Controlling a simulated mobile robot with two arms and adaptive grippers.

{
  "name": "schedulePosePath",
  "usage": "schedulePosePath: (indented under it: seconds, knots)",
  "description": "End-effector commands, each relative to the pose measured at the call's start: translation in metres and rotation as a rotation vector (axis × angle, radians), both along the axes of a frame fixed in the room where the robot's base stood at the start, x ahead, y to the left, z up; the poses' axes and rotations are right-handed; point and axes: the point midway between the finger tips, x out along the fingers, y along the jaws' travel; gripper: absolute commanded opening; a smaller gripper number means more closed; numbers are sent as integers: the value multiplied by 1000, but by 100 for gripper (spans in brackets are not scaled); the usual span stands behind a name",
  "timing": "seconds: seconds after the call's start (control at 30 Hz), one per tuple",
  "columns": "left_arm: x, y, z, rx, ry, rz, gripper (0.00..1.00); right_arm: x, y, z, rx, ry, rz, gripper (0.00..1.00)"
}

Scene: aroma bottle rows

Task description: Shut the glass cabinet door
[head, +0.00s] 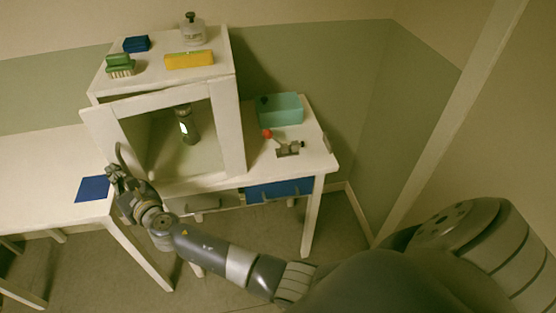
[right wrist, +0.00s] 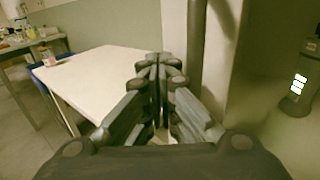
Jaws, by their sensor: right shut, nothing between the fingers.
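The white cabinet (head: 100,129) stands on the table with its framed glass door (head: 225,128) across the front. The door looks slightly ajar, its left edge standing out from the cabinet body. A curved handle (head: 121,158) is on the door's left side; it shows as a dark upright bar in the right wrist view (right wrist: 197,50). A dark bottle (head: 187,128) stands behind the glass. My right gripper (head: 113,172) is shut and empty, beside the lower part of the handle and door frame; contact cannot be told. My left gripper is not in view.
On the cabinet top are a green brush (head: 120,65), a blue block (head: 137,43), a yellow block (head: 189,60) and a jar (head: 193,32). A teal bin (head: 280,109) and a red-knobbed device (head: 287,148) stand to the right. A blue mat (head: 92,189) lies left on a mostly clear table.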

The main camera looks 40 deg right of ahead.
Motion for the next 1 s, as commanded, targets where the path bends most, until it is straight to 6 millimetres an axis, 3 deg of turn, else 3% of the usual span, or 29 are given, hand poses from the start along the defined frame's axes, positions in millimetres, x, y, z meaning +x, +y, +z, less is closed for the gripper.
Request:
schedulePosePath:
  seconds: [0.2, 0.4, 1.0]
  knots:
    - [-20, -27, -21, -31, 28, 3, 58, 40, -11, -2, -2, -2, 1, 0]
    - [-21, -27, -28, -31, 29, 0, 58, 59, -18, -1, 0, 0, 2, 0]
    - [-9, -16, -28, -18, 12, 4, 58, 68, -26, 1, -2, -1, -7, 0]
